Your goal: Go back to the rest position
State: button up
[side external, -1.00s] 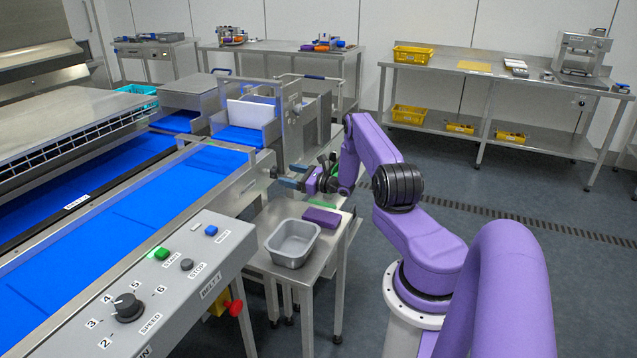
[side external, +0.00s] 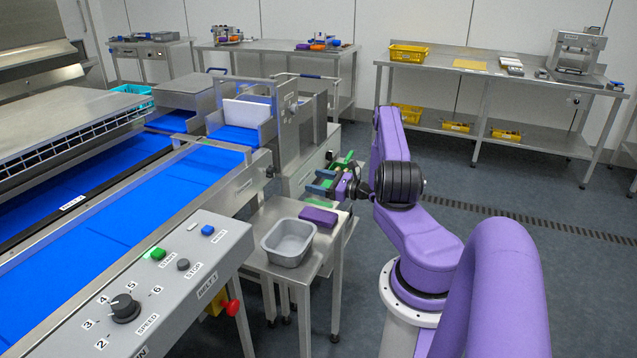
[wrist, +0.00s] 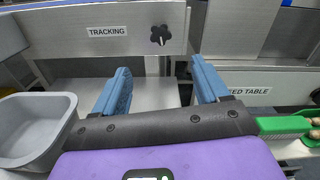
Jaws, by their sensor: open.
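My gripper (side external: 318,182) is in front of the machine frame, above the small steel table, in the side view. In the wrist view its two blue fingers (wrist: 160,88) stand wide apart with nothing between them. A grey tub (side external: 289,242) sits on the small table (side external: 262,228), below and left of the gripper; it also shows at the left edge of the wrist view (wrist: 38,130). A purple block (side external: 318,216) lies on the table behind the tub.
A blue conveyor belt (side external: 150,205) runs along the left, with a grey control panel (side external: 165,275) in front. A green tray (wrist: 285,124) holding brown items stands right of the gripper in the wrist view. A machine panel marked TRACKING (wrist: 108,32) is ahead. Floor at right is clear.

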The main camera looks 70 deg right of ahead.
jog(key=w+a+r+n+g+y, duration=0.3)
jog(key=w+a+r+n+y, duration=0.15)
jog(key=a, duration=0.45)
jog(key=w+a+r+n+g+y, duration=0.2)
jog(key=w+a+r+n+y, duration=0.25)
jog(key=a, duration=0.45)
jog(key=s+a+r+n+g+y, duration=0.1)
jog(key=a+n+g, duration=0.2)
jog(key=a, duration=0.2)
jog(key=s+a+r+n+g+y, duration=0.1)
jog(key=a+n+g+y, duration=0.1)
jog(key=a, duration=0.4)
jog(key=s+a+r+n+g+y, duration=0.1)
jog(key=a+n+g, duration=0.3)
jog(key=a+g, duration=0.1)
jog(key=shift+a+r+n+y, duration=0.1)
jog(key=shift+a+n+y, duration=0.25)
jog(key=shift+a, duration=0.35)
jog(key=s+a+r+n+g+h, duration=0.4)
jog(key=s+a+n+g+h, duration=0.3)
jog(key=s+a+n, duration=0.5)
jog(key=s+r+n+t+h, duration=0.2)
jog(key=s+n+h, duration=0.1)
jog(key=s+n, duration=0.5)
jog(key=s+r+n+t+h, duration=0.2)
jog(key=s+n+h, duration=0.1)
jog(key=s+n, duration=0.5)
jog(key=shift+s+a, duration=0.15)
jog(key=shift+s, duration=0.1)
